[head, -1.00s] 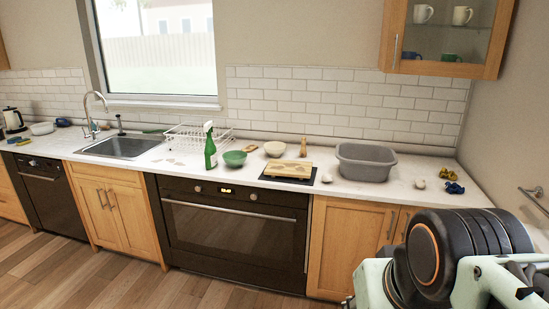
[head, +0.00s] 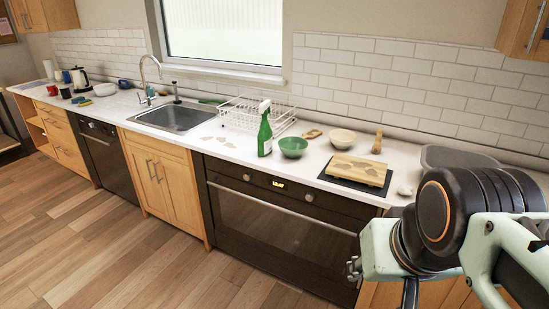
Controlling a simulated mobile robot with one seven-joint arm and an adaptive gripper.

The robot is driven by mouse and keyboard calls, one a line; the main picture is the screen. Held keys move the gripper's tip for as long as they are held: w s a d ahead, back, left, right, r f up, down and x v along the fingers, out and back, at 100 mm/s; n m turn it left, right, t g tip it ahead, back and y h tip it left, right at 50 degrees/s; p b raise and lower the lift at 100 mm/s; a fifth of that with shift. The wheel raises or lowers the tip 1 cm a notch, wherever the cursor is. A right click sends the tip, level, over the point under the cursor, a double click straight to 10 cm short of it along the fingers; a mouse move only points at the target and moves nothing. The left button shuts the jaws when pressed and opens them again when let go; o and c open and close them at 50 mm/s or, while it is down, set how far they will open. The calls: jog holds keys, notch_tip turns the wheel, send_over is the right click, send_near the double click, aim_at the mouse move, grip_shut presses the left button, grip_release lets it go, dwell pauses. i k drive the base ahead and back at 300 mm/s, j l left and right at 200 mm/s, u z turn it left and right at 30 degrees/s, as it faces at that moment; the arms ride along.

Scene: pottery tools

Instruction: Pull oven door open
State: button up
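The oven (head: 280,225) is a black built-in unit under the counter, in the middle of the head view. Its door (head: 270,232) looks shut, with a dark glass front. A long silver handle (head: 275,206) runs along the top of the door, below a control strip with two knobs and a lit display. My arm fills the lower right and covers the counter and cabinet right of the oven. My gripper's fingertips cannot be made out, so I cannot tell whether it is open or shut.
A white counter (head: 112,108) runs above the oven, holding a green spray bottle (head: 265,134), a green bowl (head: 293,147), a wooden board (head: 356,170) and a dish rack (head: 262,112). A black dishwasher (head: 106,160) is further left. The wooden floor (head: 90,235) before the units is clear.

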aim_at(318, 240)
jog(key=i+u, duration=0.3)
jog(key=i, duration=0.25)
jog(key=i+u, duration=0.25)
jog(key=i, duration=0.25)
